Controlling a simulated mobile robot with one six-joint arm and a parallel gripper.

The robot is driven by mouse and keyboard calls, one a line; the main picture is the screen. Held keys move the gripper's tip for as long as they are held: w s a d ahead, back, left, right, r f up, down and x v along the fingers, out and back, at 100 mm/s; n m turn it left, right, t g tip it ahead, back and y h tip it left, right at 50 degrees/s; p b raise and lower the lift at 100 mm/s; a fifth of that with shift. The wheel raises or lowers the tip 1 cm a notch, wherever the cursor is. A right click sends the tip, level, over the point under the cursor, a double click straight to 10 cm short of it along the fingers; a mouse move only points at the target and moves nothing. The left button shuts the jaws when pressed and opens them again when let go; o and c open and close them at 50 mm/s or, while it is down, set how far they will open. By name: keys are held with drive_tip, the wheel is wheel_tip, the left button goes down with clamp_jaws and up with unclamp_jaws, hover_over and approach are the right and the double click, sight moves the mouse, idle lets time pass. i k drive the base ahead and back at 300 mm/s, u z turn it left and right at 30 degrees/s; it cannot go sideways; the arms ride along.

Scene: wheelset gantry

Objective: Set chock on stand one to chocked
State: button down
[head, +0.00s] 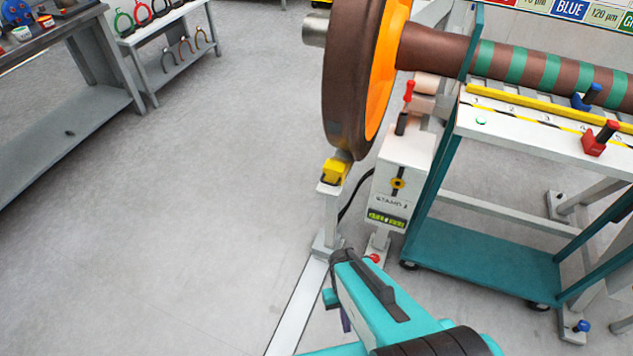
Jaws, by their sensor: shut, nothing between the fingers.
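The chock (335,172) is a yellow block on a pale upright post, just below the brown wheel (345,75) with its orange face. I cannot tell whether it touches the wheel. Stand one (403,180) is a white box marked STAND 1, to the right of the chock. My gripper (342,258) is at the dark end of my teal arm, below and apart from the chock. It is shut and empty; its fingertips are hard to make out.
A teal-framed cart (490,262) stands at the right under the striped axle (520,68), with red (600,138) and blue (587,96) clamps on top. A grey bench (75,115) and a rack (165,45) stand at the left. The floor (190,220) between is clear.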

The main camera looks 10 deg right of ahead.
sight(335, 169)
drive_tip(key=z, duration=0.4)
drive_tip(key=k, duration=0.25)
drive_tip(key=u, duration=3.35)
drive_tip(key=k, duration=0.35)
drive_tip(key=z, duration=0.55)
